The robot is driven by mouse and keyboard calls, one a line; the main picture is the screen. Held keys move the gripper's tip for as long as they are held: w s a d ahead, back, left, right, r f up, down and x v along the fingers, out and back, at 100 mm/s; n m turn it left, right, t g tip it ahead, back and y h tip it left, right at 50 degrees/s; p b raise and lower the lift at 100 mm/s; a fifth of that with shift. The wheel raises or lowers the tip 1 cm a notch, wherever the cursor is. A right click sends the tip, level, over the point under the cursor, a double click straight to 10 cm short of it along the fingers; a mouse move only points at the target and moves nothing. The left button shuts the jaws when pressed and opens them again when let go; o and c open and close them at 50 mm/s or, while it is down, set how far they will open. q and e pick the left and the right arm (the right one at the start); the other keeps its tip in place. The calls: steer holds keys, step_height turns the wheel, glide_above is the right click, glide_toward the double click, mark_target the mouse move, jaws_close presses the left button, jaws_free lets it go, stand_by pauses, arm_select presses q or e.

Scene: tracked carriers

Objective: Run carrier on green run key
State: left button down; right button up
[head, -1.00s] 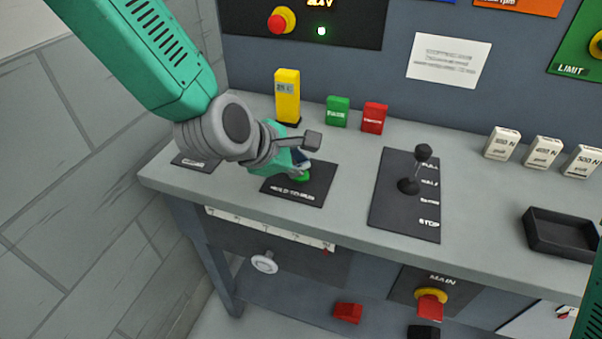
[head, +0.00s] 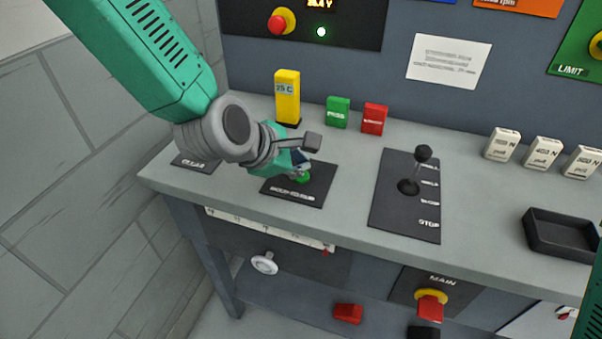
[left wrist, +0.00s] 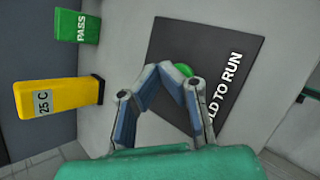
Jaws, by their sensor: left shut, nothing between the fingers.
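The green run key (head: 303,178) is a round button on a black plate (head: 312,192) on the bench top. The plate reads "HOLD TO RUN" in the left wrist view (left wrist: 215,50). My left gripper (head: 300,170) is shut and empty, with its fingertips at the green key, partly covering it. In the left wrist view, the closed fingers (left wrist: 175,72) overlap the key (left wrist: 183,70); I cannot tell how far it is pressed. My right gripper is not seen; only a bit of green arm shows at the right edge.
A yellow block (head: 287,97) marked 25 C, a green block (head: 338,112) and a red block (head: 374,119) stand behind the plate. A lever (head: 422,154) stands upright to the right. White weights (head: 542,152) and a black tray (head: 562,236) are farther right.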

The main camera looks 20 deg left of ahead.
arm_select(q)
steer(key=shift+f, duration=0.35)
steer(key=shift+f+b, duration=0.3)
steer(key=shift+f, duration=0.2)
stand_by(2.0)
stand_by(2.1)
steer(key=shift+r+p, duration=0.95)
step_height(320, 180, up, 5)
steer(key=p, duration=0.5)
stand_by(1.4)
